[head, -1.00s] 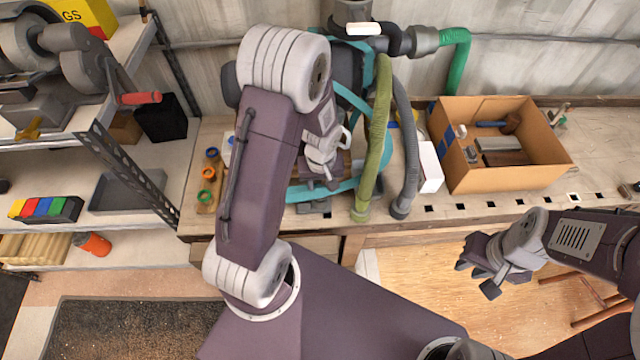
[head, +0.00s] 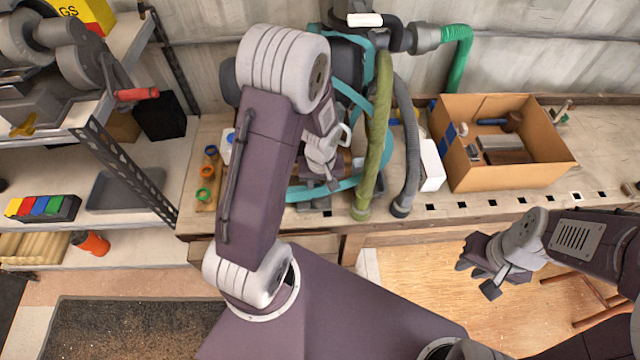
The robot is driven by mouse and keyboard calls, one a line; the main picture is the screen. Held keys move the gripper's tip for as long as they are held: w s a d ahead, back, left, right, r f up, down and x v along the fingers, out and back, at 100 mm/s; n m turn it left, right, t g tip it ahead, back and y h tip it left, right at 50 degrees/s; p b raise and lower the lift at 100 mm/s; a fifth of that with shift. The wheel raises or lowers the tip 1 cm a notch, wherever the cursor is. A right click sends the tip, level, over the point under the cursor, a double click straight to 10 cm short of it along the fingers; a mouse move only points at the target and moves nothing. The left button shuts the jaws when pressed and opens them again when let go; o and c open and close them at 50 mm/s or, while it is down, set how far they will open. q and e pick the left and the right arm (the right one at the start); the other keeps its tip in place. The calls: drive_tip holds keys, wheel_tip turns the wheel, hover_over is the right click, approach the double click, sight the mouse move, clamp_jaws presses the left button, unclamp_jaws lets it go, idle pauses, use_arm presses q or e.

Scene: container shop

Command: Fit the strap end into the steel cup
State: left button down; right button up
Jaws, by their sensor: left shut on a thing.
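A teal strap (head: 348,184) runs over the bench below and to the right of my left gripper (head: 331,180), with more of it rising behind toward the dark pack. My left gripper is shut, low over the bench and close to the strap. Its hold is small and partly covered by the hand and forearm; it appears to be on the strap, whose end I cannot make out. I cannot pick out the steel cup with certainty; my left arm covers much of that area. My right gripper (head: 478,278) is open and empty, in front of the bench at the right.
A green hose (head: 376,150) and a grey hose (head: 406,150) hang just right of my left gripper. A cardboard box (head: 495,175) with tools stands farther right, beside a white box (head: 431,166). Colored rings (head: 204,196) lie at the left. The bench front right is fairly clear.

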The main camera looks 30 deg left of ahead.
use_arm(q)
drive_tip(key=c, duration=0.9)
unclamp_jaws()
wheel_tip(320, 180, up, 9)
drive_tip(key=p, duration=0.1)
drive_tip(key=shift+s+d, duration=0.25)
drive_tip(key=shift+s, duration=0.1)
